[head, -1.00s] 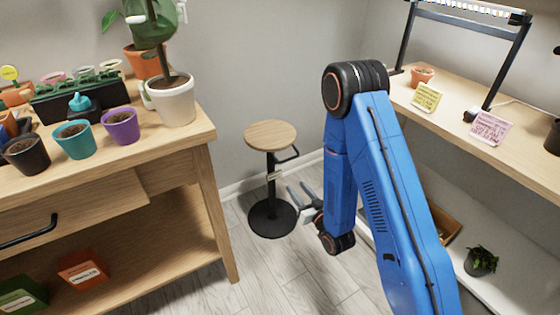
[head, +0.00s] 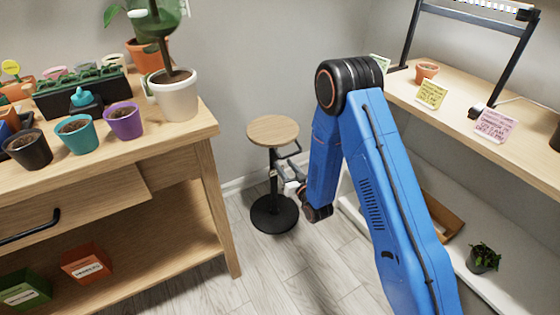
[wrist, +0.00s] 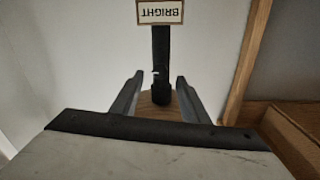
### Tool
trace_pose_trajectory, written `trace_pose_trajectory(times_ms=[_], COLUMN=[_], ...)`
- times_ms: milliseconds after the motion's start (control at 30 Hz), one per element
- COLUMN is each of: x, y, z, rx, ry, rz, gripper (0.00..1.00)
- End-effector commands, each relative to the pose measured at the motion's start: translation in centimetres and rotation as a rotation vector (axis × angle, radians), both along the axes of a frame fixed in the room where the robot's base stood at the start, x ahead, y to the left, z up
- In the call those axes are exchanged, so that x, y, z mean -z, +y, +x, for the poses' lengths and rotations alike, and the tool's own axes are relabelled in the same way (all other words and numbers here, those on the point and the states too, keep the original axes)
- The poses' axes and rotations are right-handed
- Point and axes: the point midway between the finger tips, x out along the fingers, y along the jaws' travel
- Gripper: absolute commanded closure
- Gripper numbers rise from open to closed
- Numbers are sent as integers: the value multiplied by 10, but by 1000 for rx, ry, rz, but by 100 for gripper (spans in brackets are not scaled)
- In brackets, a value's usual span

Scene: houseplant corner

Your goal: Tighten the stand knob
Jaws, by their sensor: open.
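The stand (head: 273,131) has a round wooden top, a black post and a round black base on the floor. My gripper (head: 284,184) is beside the post at mid height, partly hidden by my arm. In the wrist view my gripper (wrist: 160,79) is open, a finger on either side of a dark thicker part (wrist: 161,96), which may be the knob or a collar. I cannot tell if they touch. A "BRIGHT" label (wrist: 160,12) appears upside down on the post.
The wooden potting bench (head: 180,145) with several pots stands left of the stand. A shelf unit (head: 455,107) with a lamp frame and note cards stands right. A wooden tray (head: 441,215) and small plant (head: 483,258) are low right. Floor in front is clear.

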Motion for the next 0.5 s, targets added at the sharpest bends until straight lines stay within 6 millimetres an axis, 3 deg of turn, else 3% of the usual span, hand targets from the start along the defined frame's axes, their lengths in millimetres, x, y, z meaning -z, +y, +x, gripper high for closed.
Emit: trace_pose_trajectory(times_ms=[200,500], x=[0,0], y=[16,23], z=[27,39], rx=[-1,0], ry=[-1,1], rz=[1,-1], gripper=[59,59])
